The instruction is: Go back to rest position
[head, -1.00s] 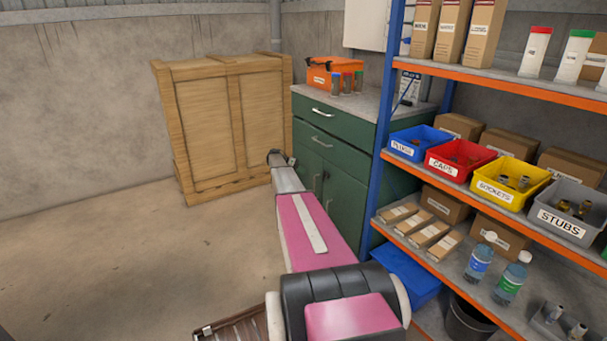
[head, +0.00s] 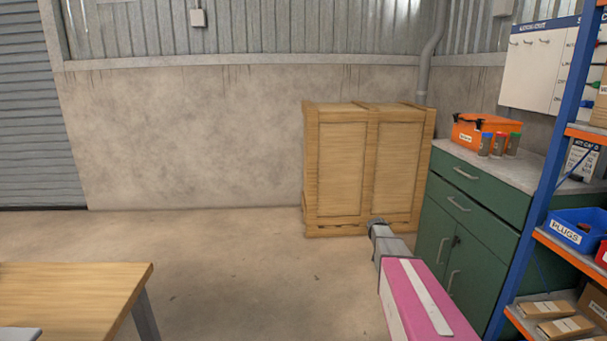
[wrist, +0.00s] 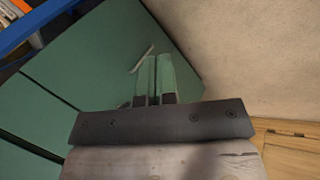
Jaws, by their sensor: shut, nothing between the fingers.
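My gripper (head: 377,222) is at the far end of my outstretched pink and grey arm in the head view. It appears in front of the lower right part of the wooden crate and left of the green cabinet (head: 470,215). In the wrist view my gripper (wrist: 155,75) shows two fingers close together, shut with nothing held. The green cabinet front fills much of that view behind the fingers. I cannot tell the exact gap between the fingers and the cabinet.
The wooden crate (head: 340,165) stands against the back wall. A shelf rack (head: 540,200) with a blue bin (head: 578,228) is at the right. A wooden table (head: 75,295) is at the lower left. The concrete floor (head: 230,280) between is clear.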

